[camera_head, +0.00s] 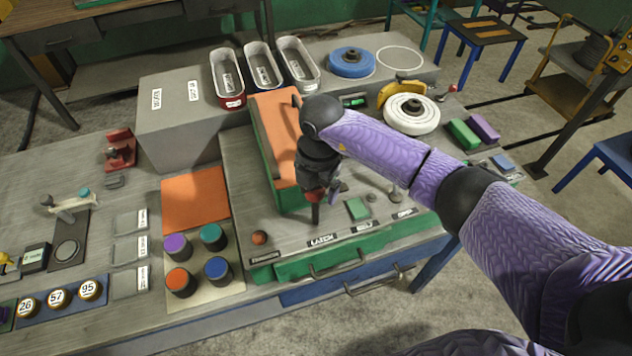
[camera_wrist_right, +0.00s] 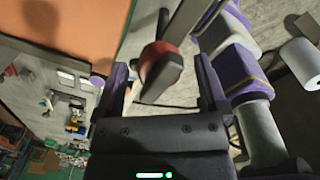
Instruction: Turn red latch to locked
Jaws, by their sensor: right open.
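The red latch (camera_wrist_right: 160,66) shows in the right wrist view as a round red hub with a flat greyish bar across it. In the head view a small red part of the latch (camera_head: 314,195) shows just under the right gripper (camera_head: 325,190), which points down over the bench panel. The right gripper is open and appears empty. The gripper hides much of the latch there, so its exact angle is hard to tell. My left gripper is in neither view.
A green-sided box with an orange panel (camera_head: 280,140) stands close left of the right gripper. A green button (camera_head: 357,209) and small knobs sit to its right. Several coloured round knobs (camera_head: 217,268) stand at the front left. A green drawer (camera_head: 340,262) is below the panel.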

